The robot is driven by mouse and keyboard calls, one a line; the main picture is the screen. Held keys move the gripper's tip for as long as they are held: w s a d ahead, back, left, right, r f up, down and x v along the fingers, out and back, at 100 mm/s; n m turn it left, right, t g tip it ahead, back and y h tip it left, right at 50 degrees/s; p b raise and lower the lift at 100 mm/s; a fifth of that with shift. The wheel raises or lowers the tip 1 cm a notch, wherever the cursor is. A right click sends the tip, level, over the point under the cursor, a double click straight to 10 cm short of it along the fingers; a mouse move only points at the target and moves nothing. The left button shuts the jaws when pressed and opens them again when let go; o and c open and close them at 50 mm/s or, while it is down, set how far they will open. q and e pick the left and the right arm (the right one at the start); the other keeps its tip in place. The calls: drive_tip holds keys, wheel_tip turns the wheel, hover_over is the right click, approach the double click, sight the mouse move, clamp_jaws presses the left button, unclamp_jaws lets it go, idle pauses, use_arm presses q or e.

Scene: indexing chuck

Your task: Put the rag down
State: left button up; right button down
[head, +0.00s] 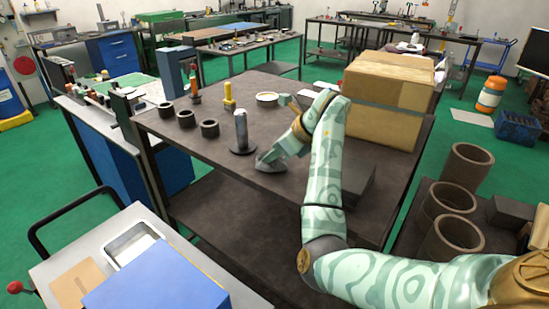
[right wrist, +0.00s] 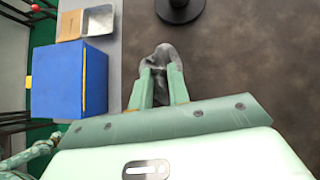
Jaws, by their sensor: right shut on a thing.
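The dark grey rag (head: 268,163) is at the fingertips of my right gripper (head: 281,153), close to the dark table (head: 215,160). I cannot tell whether it touches the tabletop. In the right wrist view the crumpled rag (right wrist: 160,62) sticks out beyond the two pale green fingers of my right gripper (right wrist: 159,88), which are shut on it. A grey upright post on a round base (head: 241,135) stands just left of the rag; its dark base (right wrist: 180,8) shows at the top of the wrist view. My left gripper is not in view.
Several dark rings (head: 209,128) stand at the table's left. A yellow piece (head: 229,97) and a white-rimmed dish (head: 267,99) are behind the post. A cardboard box (head: 384,105) fills the back right. A blue box (head: 155,287) is on the near-left cart. The table's front left is bare.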

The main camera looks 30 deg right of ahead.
drive_tip(key=shift+f, duration=0.3)
drive_tip(key=c, duration=1.3)
unclamp_jaws()
drive_tip(key=p+v, duration=0.3)
drive_tip(key=v, duration=0.9)
drive_tip(key=shift+r, duration=0.1)
